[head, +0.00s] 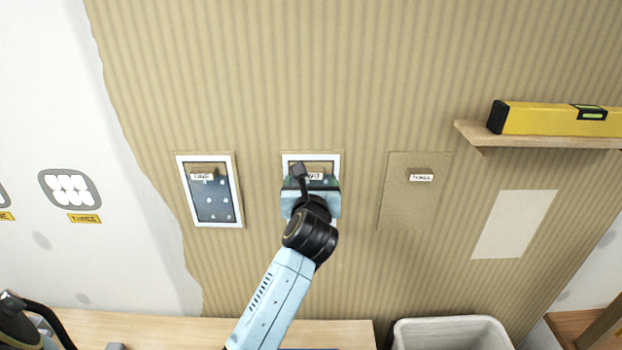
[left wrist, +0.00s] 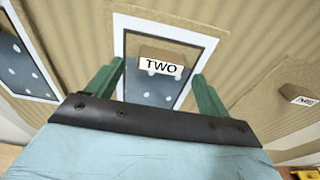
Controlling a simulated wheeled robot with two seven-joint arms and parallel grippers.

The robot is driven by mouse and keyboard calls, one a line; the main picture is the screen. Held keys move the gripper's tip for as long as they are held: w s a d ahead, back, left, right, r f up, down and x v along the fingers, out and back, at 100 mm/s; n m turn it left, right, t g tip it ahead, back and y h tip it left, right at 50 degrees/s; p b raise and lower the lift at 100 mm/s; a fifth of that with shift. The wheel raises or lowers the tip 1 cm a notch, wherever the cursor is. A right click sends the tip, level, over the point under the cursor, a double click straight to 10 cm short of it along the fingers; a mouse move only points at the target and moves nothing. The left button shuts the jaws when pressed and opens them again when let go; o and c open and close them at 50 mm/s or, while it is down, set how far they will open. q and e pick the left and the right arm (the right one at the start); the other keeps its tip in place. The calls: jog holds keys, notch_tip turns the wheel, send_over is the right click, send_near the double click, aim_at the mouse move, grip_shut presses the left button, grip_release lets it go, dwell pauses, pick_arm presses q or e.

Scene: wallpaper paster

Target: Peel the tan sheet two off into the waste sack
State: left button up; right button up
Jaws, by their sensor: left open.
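Place two (head: 333,161) on the wall shows a white border around a blue-grey, white-dotted face. A tan tab with the label TWO (left wrist: 161,67) sits near its top; I see no large tan sheet over this face. My left gripper (head: 311,188) is in front of place two and hides much of it in the head view. In the left wrist view its green fingers (left wrist: 158,72) are apart, on either side of the tab, with nothing gripped. A pale open-topped container (head: 450,322), perhaps the waste sack, stands at the bottom right.
Place one (head: 212,205), left, also shows a white-bordered dotted face. Place three (head: 412,205), right, is plain tan with a label. A shelf (head: 545,141) with a yellow level (head: 553,119) juts out at upper right. A wooden surface (head: 345,332) runs below.

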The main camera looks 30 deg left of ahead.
pick_arm(q)
jog(key=shift+x, duration=1.05)
jog(key=c, duration=1.1)
jog(key=shift+s+d, duration=0.1)
jog(key=shift+s, duration=0.1)
jog(key=shift+p+v, duration=0.45)
jog(key=shift+v, duration=0.5)
jog(key=shift+s+d+f, duration=0.15)
jog(key=shift+s, duration=0.05)
jog(key=shift+p+v, duration=0.4)
jog(key=shift+v, duration=0.65)
